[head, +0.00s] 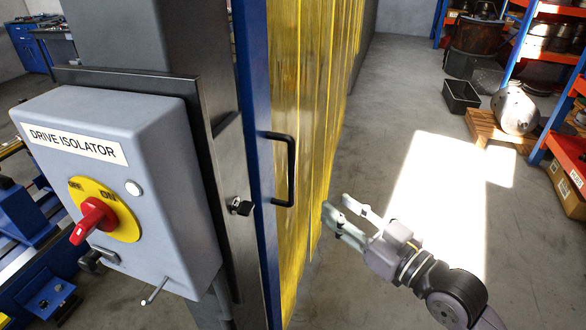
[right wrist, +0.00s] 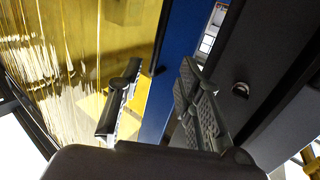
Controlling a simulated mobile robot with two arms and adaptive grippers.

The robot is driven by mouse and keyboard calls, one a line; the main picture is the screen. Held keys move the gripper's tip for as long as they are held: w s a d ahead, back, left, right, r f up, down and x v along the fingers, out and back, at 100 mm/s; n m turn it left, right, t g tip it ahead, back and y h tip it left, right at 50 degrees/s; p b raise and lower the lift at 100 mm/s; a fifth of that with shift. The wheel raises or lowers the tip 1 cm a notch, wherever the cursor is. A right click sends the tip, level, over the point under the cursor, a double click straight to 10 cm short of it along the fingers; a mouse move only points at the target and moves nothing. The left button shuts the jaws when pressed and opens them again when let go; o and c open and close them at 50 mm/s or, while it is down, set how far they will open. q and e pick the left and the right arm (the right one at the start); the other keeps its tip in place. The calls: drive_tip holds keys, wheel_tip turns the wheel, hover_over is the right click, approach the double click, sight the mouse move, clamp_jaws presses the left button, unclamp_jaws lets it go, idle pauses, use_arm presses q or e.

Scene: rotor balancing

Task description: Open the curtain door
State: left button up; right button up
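The curtain door is a yellow translucent strip curtain (head: 310,110) with a blue upright frame edge (head: 254,120) in the head view. A black D-shaped handle (head: 290,172) stands on that edge. My right gripper (head: 340,214) is to the right of the handle, a little lower in the picture, apart from it and empty. In the right wrist view my right gripper (right wrist: 160,70) has its fingers spread. The yellow curtain (right wrist: 60,50) is at the left and the blue frame (right wrist: 180,40) shows between and beyond the fingers. My left gripper is not in view.
A grey drive isolator box (head: 150,180) with a red knob (head: 92,218) stands left of the door on a dark post. A small black latch (head: 240,206) is on the post. Right of the curtain the floor (head: 400,100) is clear, with shelves (head: 545,50) and a pallet (head: 495,132) farther back.

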sight(294, 173)
drive_tip(key=p+x, duration=0.2)
drive_tip(key=x, duration=1.3)
drive_tip(key=shift+a+p, duration=0.1)
drive_tip(key=shift+p, duration=0.2)
drive_tip(key=shift+c, duration=0.2)
clamp_jaws()
